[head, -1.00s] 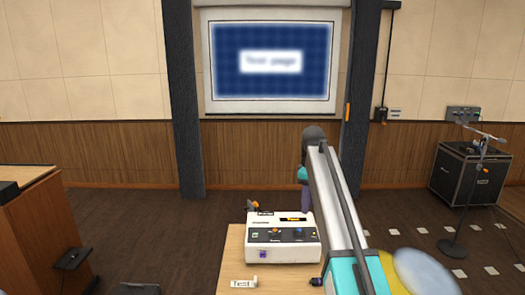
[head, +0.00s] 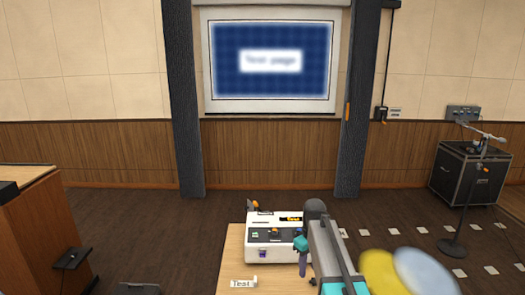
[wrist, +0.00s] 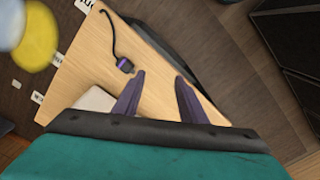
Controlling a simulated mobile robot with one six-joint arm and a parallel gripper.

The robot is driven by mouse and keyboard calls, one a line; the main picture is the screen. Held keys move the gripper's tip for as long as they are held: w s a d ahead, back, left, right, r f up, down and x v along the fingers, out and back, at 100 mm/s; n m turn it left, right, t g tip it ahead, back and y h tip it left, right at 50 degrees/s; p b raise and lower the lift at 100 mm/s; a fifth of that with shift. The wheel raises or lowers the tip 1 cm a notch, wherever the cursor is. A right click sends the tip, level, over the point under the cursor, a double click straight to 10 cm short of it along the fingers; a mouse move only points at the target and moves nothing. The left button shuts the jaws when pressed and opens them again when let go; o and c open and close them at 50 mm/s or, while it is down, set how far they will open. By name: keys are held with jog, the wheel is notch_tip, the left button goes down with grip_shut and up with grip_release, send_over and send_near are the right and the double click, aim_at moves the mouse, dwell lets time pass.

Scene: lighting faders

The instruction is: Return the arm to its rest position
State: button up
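My gripper (head: 303,266) hangs low in front of the right side of a white control box in the head view. The upper joint of my arm (head: 316,209) sits just above it, and the arm runs back toward the lower right. In the wrist view, the two purple fingers of my gripper (wrist: 160,76) stand apart with bare table between and beyond them. They hold nothing. The white control box (head: 259,221) has knobs and a small lit orange display. Part of a pale box shows in the wrist view, left of the fingers.
The light wooden table (head: 234,257) bears the box and a "Test" label (head: 243,283). A purple-ended plug (wrist: 125,65) on a black cable lies near the left finger. A wooden desk (head: 38,225) stands left; a microphone stand (head: 475,200) and black case (head: 468,175) stand right.

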jog(key=s+f+m+g+b, duration=0.5)
jog(key=s+f+b, duration=0.5)
jog(key=s+f, duration=3.6)
jog(key=shift+f+m+g, duration=0.4)
jog(key=shift+m, duration=0.4)
jog(key=shift+d, duration=0.1)
jog(key=shift+c, duration=0.9)
jog(key=shift+s, duration=0.15)
